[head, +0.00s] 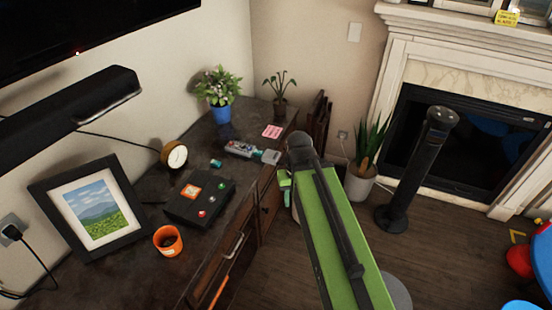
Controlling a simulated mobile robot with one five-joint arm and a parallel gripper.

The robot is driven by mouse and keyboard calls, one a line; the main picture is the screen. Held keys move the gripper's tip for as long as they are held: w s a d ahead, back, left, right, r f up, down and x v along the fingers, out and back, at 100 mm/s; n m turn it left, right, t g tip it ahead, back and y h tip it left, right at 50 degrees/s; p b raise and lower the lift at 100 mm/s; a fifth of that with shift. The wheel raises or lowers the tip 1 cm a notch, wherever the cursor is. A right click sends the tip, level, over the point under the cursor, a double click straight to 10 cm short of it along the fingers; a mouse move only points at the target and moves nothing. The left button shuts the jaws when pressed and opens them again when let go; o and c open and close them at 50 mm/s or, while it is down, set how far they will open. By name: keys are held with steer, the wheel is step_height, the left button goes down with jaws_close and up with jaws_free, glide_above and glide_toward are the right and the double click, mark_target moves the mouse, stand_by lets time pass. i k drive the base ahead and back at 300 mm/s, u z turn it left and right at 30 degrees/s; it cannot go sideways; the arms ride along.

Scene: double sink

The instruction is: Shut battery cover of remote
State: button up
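The remote (239,148) lies on the dark wooden cabinet top, toward its far right part, with small coloured marks on it. A light grey piece (270,157) sits at its right end, near the cabinet's front edge. It may be the battery cover, but the view is too small to tell how it sits on the remote. My green and black arm shows at the right of the cabinet. I cannot make out the fingers of my gripper.
On the cabinet (148,185) are a black box with coloured buttons (200,199), an orange cup (168,240), a picture frame (96,208), a small clock (175,156), a small teal object (216,163), a pink note (272,131) and potted plants (221,113). A black tower (415,170) stands on the floor.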

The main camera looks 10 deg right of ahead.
mark_target(270, 156)
steer(key=u, duration=0.15)
steer(key=i, duration=0.9)
steer(key=u, duration=1.6)
steer(key=k, duration=0.35)
steer(key=z, duration=0.25)
